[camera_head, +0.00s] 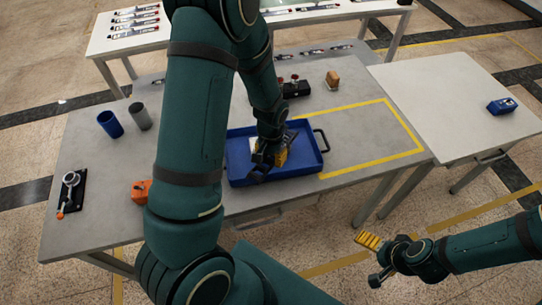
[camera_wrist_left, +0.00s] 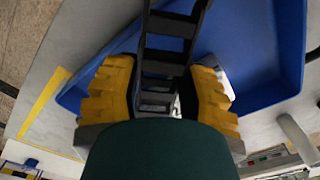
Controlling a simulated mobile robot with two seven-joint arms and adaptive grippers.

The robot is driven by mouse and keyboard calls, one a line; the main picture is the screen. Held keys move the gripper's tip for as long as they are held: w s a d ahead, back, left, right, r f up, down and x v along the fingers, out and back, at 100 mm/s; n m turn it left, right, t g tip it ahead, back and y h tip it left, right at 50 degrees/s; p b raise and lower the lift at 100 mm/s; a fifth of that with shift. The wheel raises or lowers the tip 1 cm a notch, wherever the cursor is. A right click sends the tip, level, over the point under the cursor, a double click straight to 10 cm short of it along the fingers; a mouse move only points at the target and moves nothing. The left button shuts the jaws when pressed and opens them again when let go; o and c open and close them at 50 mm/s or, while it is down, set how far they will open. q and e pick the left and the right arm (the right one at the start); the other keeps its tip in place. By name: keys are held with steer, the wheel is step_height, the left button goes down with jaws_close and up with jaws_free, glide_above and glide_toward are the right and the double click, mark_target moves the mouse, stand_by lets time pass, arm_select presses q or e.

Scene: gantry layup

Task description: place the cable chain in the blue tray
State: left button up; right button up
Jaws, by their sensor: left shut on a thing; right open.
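The blue tray (camera_head: 310,156) lies on the middle of the grey table, and its floor and wall also show in the left wrist view (camera_wrist_left: 268,50). My left gripper (camera_head: 270,161) is low over the tray. In the left wrist view its yellow fingers (camera_wrist_left: 160,98) are shut on the black, ladder-like cable chain (camera_wrist_left: 165,45). The chain extends away from the fingers over the tray; whether it touches the tray floor I cannot tell. In the head view the chain is mostly hidden by my gripper. My right gripper (camera_head: 368,242) is open and empty, off the table's front edge.
A blue cup (camera_head: 110,124) and a grey cup (camera_head: 140,116) stand at the left. A ratchet tool (camera_head: 70,190) and an orange object (camera_head: 141,191) lie nearer the front. The yellow-taped area (camera_head: 375,130) right of the tray is clear.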

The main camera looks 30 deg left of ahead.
arm_select(q)
steer(key=shift+f, duration=0.3)
steer(key=o, duration=1.2)
steer(key=shift+r, duration=0.1)
